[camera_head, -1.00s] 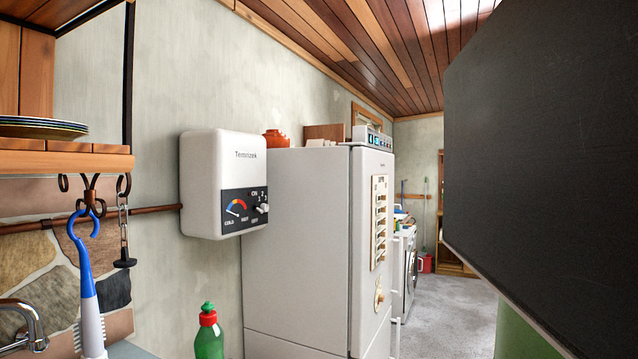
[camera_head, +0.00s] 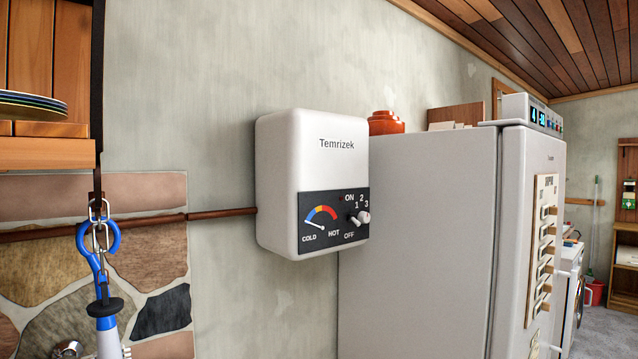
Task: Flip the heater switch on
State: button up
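The white heater box (camera_head: 285,175), marked "Temrizek", hangs on the wall left of the fridge. Its dark panel carries a dial with blue, yellow and red bands, and the needle points to the COLD side. The heater switch (camera_head: 359,218) is a light knob at the panel's right, among the marks ON, 1, 2, 3 and OFF. Which mark it points at is too small to tell for sure. My gripper is not in view.
A white fridge (camera_head: 420,230) stands close on the heater's right. A brown pipe (camera_head: 200,215) runs into the heater from the left. A blue-handled brush (camera_head: 100,260) and a chain hang at the left, below a shelf (camera_head: 45,153) with plates (camera_head: 35,105).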

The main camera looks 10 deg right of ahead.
aim_at(350, 217)
jog(key=i+l+z, duration=0.1)
jog(key=i+z, duration=0.25)
jog(key=i, duration=0.3)
jog(key=i+j+z, duration=0.1)
jog(key=i+z, duration=0.25)
jog(key=i, duration=0.3)
